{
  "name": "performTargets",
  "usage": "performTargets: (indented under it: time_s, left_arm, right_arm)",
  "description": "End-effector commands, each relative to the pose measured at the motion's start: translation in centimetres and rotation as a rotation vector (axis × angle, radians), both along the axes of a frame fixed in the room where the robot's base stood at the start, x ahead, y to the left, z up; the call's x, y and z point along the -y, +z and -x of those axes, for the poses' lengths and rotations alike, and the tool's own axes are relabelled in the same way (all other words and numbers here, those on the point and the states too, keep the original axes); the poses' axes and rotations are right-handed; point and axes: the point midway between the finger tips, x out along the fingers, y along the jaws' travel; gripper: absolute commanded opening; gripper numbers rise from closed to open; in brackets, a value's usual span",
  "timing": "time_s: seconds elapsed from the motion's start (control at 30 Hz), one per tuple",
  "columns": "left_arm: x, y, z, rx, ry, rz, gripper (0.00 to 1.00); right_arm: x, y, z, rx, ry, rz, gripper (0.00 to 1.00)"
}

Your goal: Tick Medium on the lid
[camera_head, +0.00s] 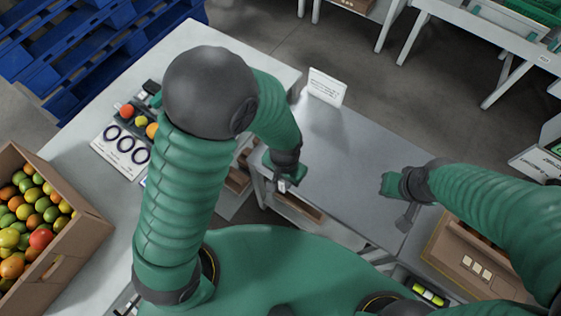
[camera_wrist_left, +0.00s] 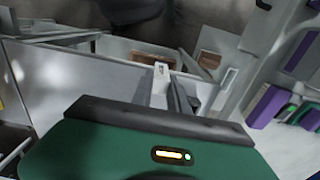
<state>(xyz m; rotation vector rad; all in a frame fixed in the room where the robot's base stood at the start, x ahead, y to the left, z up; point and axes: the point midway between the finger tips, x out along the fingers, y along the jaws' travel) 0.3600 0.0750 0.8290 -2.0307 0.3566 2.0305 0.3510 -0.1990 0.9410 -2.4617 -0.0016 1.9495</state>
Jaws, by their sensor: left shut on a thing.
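A brown cardboard lid (camera_head: 447,253) is at the lower right of the head view, with three pale squares in a row on it. My right arm covers part of it, and I cannot read any marks. My left gripper (camera_head: 283,186) is over the near left edge of the grey table, well left of the lid. It is shut on a small pale thing (camera_wrist_left: 160,84), which shows in the left wrist view; I cannot tell what it is. My right gripper (camera_head: 405,222) hangs over the right part of the table, near the lid; its jaw gap is unclear.
The grey table (camera_head: 345,150) is mostly bare, with a white sign (camera_head: 326,87) at its back edge. Blue pallets (camera_head: 85,45) are behind.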

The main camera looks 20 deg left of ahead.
Motion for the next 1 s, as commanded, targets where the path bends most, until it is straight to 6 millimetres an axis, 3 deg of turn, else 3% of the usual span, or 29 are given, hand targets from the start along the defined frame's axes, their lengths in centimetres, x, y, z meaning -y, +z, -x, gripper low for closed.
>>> performTargets:
  time_s: [0.8,1.0]
  left_arm:
    - [0.2,5.0,0.4,0.0,0.001,0.0,0.0]
    - [0.2,5.0,0.4,0.0,0.001,0.0,0.0]
  right_arm:
    - [0.0,4.8,0.0,0.0,0.0,0.0,0.0]
    - [0.0,4.9,0.0,0.0,0.0,0.0,0.0]
